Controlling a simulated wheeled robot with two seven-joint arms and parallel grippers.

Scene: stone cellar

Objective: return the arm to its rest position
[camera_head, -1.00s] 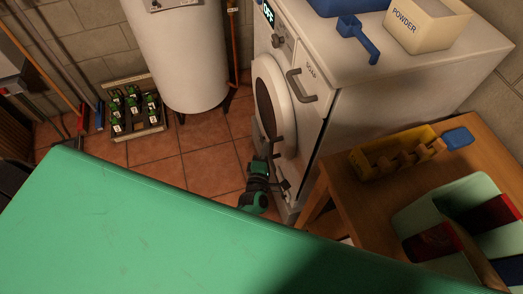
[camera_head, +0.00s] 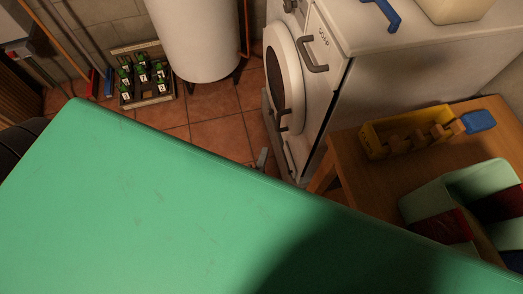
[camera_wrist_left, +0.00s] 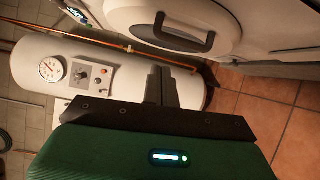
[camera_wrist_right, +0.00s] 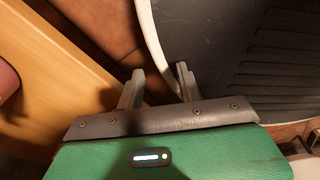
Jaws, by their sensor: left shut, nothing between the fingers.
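In the head view my left gripper (camera_head: 263,158) shows only as a small grey tip past the edge of the large green surface, which hides the rest of it. It is apart from the washing machine (camera_head: 400,80). In the left wrist view its fingers (camera_wrist_left: 160,84) are together and empty, with the machine's round door and dark handle (camera_wrist_left: 183,36) beyond. In the right wrist view my right gripper (camera_wrist_right: 159,84) has its fingers apart with nothing between them. It is not seen in the head view.
A white tank (camera_head: 195,40) and a bottle crate (camera_head: 150,101) stand at the back. Tiled floor (camera_head: 215,110) is clear between crate and machine.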

